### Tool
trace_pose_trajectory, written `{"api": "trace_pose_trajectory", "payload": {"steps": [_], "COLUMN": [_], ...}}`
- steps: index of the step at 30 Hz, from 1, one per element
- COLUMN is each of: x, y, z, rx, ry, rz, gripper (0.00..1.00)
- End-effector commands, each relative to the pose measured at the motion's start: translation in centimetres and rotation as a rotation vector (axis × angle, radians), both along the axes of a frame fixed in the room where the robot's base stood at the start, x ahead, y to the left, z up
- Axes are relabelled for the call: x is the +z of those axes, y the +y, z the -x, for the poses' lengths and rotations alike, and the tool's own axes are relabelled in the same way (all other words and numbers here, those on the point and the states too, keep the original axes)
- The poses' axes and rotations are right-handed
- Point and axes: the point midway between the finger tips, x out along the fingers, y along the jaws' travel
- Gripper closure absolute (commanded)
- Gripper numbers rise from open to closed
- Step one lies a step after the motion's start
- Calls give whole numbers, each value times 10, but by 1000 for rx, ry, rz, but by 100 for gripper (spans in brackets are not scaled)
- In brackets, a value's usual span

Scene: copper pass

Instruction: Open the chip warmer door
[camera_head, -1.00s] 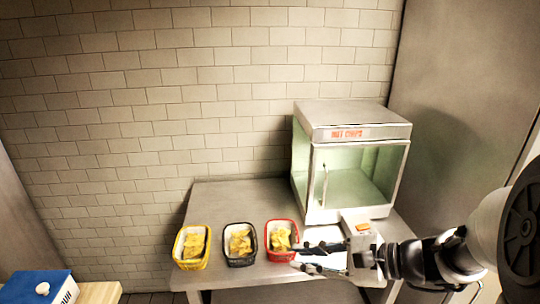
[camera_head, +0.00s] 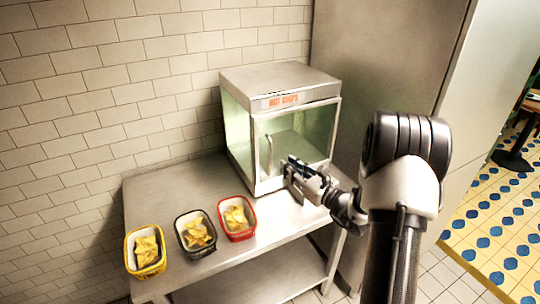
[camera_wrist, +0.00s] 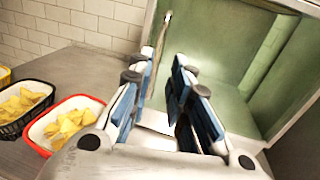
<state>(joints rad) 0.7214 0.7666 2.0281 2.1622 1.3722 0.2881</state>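The chip warmer (camera_head: 282,90) is a steel box with glass sides and a red "HOT CHIPS" label, standing at the right end of the steel table. Its glass front door (camera_head: 300,139) looks closed, with a thin vertical handle (camera_head: 269,154) on its left side. My gripper (camera_head: 292,162) is in front of the lower door, to the right of the handle in the head view. In the wrist view my gripper (camera_wrist: 162,72) has its blue-padded fingers spread apart with nothing between them. The handle (camera_wrist: 162,35) shows beyond the left finger; whether they touch is unclear.
Red (camera_head: 239,237), black (camera_head: 197,252) and yellow (camera_head: 147,269) baskets of chips stand in a row along the front of the steel table (camera_head: 160,199). A tall metal panel (camera_head: 385,60) stands right of the warmer. Bare tabletop lies left of the warmer.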

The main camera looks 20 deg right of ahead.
Motion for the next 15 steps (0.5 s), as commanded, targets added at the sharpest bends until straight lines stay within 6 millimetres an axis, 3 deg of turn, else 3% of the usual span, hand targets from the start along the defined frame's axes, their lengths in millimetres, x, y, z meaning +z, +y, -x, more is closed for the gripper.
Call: {"api": "trace_pose_trajectory", "payload": {"steps": [9, 15], "x": [-1, -1], "y": [17, 22], "z": [-66, -89], "rx": [4, 1], "ry": [-2, 0], "rz": [1, 0], "gripper": [82, 82]}}
